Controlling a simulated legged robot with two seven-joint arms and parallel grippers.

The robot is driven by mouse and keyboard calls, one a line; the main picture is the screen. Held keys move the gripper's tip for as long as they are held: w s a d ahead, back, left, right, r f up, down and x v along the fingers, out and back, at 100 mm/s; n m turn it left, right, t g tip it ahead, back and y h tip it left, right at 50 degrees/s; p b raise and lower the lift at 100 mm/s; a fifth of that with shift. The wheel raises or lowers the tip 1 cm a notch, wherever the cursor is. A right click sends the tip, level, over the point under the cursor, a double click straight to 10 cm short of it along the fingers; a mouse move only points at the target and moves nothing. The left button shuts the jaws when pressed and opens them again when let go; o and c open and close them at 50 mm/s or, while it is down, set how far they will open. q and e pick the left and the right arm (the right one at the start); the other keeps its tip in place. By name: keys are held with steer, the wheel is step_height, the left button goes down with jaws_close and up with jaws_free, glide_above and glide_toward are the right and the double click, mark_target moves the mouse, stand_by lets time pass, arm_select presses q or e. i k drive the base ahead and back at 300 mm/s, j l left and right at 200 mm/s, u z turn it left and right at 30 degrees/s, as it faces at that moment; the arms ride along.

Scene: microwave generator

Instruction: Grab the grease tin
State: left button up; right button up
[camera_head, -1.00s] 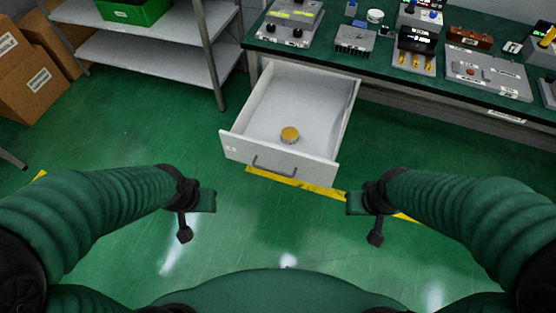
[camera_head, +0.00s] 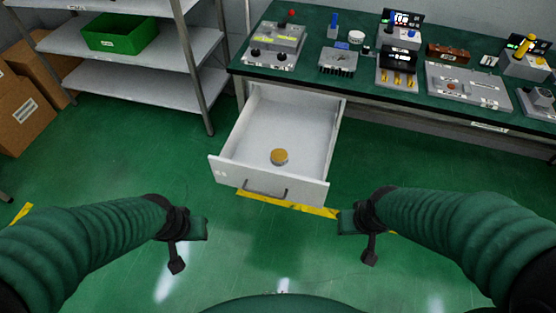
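The grease tin (camera_head: 279,156) is a small round tin with a yellow-gold lid. It lies inside the open white drawer (camera_head: 232,169), near its front part. The drawer is pulled out below the green workbench. My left gripper (camera_head: 188,246) is in front of the drawer to the left, apart from it and empty. My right gripper (camera_head: 356,242) is in front of the drawer to the right, also apart and empty. Each gripper shows two fingers spread apart. Neither touches the tin.
The green workbench (camera_head: 262,71) carries several devices, including a grey box with knobs (camera_head: 275,45). A metal shelf (camera_head: 150,85) with a green bin (camera_head: 120,34) stands at left, beside cardboard boxes (camera_head: 22,112). The drawer handle (camera_head: 264,191) sticks out. The green floor ahead is clear.

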mark_target(279, 156)
steer(key=l+u, duration=0.1)
steer(key=u, duration=0.3)
steer(key=i+l+u, duration=0.1)
steer(key=u, duration=0.3)
steer(key=i+l+u, duration=0.1)
steer(key=u, duration=0.3)
steer(key=l+u, duration=0.15)
steer(key=u, duration=0.25)
steer(key=l+u, duration=0.2)
steer(key=l, duration=0.5)
steer(key=l+u, duration=0.25)
steer(key=l, duration=0.5)
steer(key=k+l+u, duration=0.2)
steer(key=l, duration=0.45)
steer(key=i+l, duration=0.05)
